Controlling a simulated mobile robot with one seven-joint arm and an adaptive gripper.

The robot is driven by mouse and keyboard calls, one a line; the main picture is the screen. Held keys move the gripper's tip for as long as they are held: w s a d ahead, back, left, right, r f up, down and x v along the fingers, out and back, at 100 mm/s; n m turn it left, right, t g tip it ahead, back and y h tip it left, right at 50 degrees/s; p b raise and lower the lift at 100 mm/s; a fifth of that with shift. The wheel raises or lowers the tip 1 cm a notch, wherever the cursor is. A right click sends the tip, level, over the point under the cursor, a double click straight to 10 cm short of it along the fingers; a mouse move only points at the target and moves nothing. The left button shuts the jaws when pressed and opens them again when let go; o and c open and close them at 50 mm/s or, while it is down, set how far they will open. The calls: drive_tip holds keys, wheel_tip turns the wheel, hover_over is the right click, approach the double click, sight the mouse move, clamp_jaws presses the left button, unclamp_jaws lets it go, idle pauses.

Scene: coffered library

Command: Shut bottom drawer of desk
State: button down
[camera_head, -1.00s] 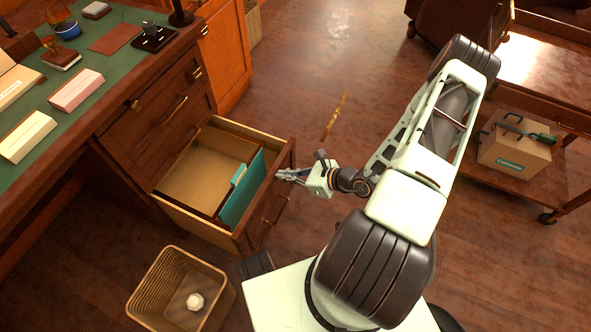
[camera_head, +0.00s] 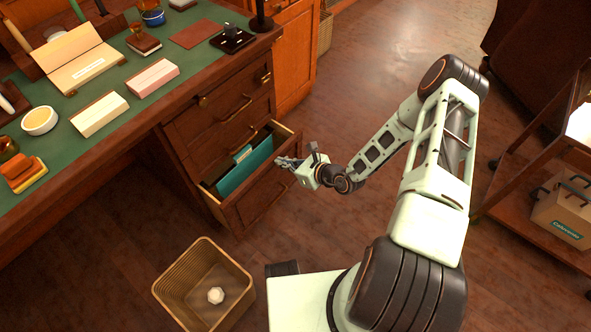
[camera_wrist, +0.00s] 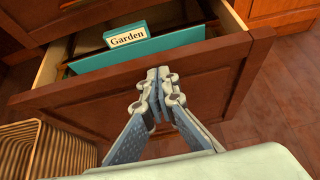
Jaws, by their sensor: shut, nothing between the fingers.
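The bottom drawer (camera_head: 262,187) of the desk (camera_head: 150,122) stands partly open, with a teal folder (camera_head: 243,167) inside. In the wrist view its brown wooden front (camera_wrist: 215,75) fills the middle, and the folder (camera_wrist: 150,50) behind it bears a tab reading "Garden". My gripper (camera_head: 282,162) is shut and empty. Its closed fingertips (camera_wrist: 158,82) are at the outer face of the drawer front, near its upper edge, and seem to touch it. The drawers above look closed. The bottom drawer's handle is hard to make out.
A wicker basket (camera_head: 205,285) with a crumpled white ball (camera_head: 215,295) stands on the floor in front of the desk. A cart (camera_head: 520,195) with a cardboard box (camera_head: 565,212) stands at the right. The floor beyond my arm is clear.

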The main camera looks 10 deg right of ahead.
drive_tip(key=w+a, duration=0.8)
drive_tip(key=shift+w, duration=0.1)
idle(0.5)
